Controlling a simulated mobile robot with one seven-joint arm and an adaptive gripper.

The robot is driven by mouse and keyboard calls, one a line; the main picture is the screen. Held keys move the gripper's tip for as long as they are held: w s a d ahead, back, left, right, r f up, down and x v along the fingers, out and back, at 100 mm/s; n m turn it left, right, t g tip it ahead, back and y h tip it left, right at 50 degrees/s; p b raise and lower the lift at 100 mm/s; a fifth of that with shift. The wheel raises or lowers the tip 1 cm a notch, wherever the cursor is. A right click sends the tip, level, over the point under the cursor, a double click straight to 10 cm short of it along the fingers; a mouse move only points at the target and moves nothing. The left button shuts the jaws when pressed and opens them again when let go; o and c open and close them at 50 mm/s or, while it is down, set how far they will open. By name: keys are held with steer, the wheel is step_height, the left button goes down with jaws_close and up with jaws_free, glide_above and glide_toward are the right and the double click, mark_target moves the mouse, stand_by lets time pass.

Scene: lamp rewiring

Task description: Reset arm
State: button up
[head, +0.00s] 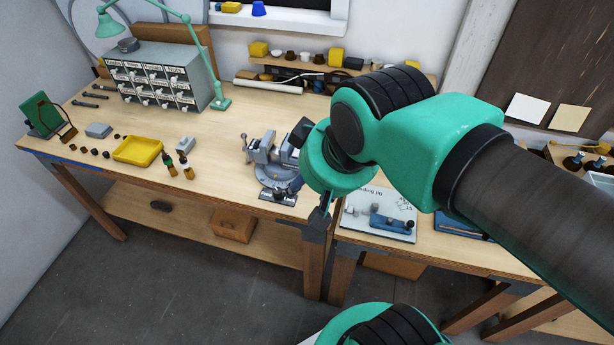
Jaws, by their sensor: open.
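My arm reaches in from the right of the head view, over the workbench (240,118). My gripper (315,205) hangs below the green wrist near the bench's front edge, beside the grey vise (268,160). Its dark fingers are small and partly hidden by the wrist. The gripper is open, and I see nothing held in it. The wrist covers part of the vise's right side. I cannot tell the exact gap between the fingers and the vise or bench.
A green desk lamp (217,82) stands by a drawer cabinet (155,75) at the back left. A yellow tray (138,150) and two small bottles sit at the front left. A white board (378,215) with a blue tool lies right of the gripper.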

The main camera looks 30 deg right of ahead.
stand_by(0.3)
steer(key=shift+f+b, duration=1.05)
steer(key=shift+f, duration=0.05)
stand_by(0.6)
